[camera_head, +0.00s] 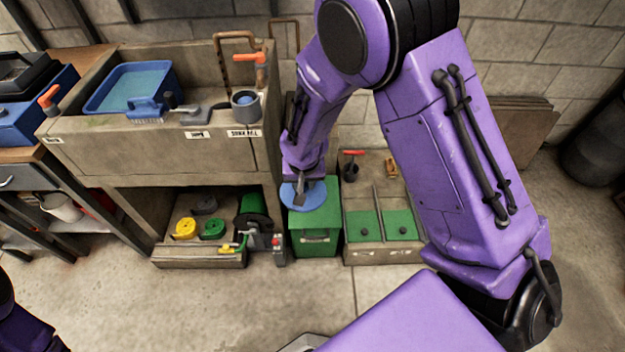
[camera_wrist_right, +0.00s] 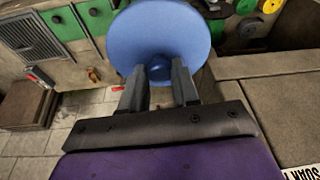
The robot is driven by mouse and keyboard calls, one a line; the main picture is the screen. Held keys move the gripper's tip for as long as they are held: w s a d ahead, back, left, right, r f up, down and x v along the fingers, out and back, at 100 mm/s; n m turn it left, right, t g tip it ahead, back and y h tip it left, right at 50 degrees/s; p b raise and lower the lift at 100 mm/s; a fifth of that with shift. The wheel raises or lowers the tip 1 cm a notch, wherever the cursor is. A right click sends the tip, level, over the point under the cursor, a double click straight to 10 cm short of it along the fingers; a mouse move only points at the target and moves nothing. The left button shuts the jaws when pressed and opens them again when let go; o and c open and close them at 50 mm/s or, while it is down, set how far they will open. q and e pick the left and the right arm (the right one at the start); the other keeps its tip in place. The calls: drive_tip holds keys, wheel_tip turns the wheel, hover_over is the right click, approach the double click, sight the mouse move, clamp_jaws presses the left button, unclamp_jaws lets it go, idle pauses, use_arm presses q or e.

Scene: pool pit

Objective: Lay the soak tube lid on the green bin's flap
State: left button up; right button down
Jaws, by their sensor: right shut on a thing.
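The soak tube lid is a round blue disc (camera_head: 301,196) with a small dark blue knob. My right gripper (camera_head: 304,186) is shut on the knob, and the lid hangs from it over the back left part of the green bin (camera_head: 317,240). The bin's green flap (camera_head: 325,212) is partly hidden by the lid. I cannot tell whether lid and flap touch. In the right wrist view the lid (camera_wrist_right: 163,30) fills the top middle, its knob between the tips of my right gripper (camera_wrist_right: 160,74). My left gripper is out of view.
A stone sink bench with a blue basin (camera_head: 127,88) and a grey cup (camera_head: 245,106) stands behind left. Hose reels (camera_head: 186,228) lie on a low shelf. A stone box with green panels (camera_head: 401,226) stands right of the bin. The floor in front is clear.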

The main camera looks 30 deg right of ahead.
drive_tip(key=d+f+m+b, duration=0.35)
drive_tip(key=f+b, duration=0.35)
drive_tip(key=f, duration=1)
drive_tip(key=shift+n+h, duration=0.25)
drive_tip(key=shift+h, duration=0.25)
drive_tip(key=w+d+f+b, duration=0.1)
drive_tip(key=w+d+f, duration=0.1)
drive_tip(key=w+f, duration=0.1)
drive_tip(key=w+d+f+b, duration=0.1)
drive_tip(key=w+d+f, duration=0.2)
drive_tip(key=w, duration=0.1)
drive_tip(key=w+d+f+b, duration=0.2)
drive_tip(key=w+f, duration=0.2)
drive_tip(key=shift+w+d, duration=0.15)
drive_tip(key=shift+d, duration=0.25)
drive_tip(key=x, duration=0.2)
drive_tip(key=b+x, duration=0.1)
drive_tip(key=shift+a+f, duration=0.15)
drive_tip(key=shift+a, duration=0.1)
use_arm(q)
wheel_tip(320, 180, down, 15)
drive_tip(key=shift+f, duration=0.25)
use_arm(e)
drive_tip(key=c, duration=1.3)
unclamp_jaws()
drive_tip(key=shift+f, duration=0.1)
drive_tip(key=o, duration=0.5)
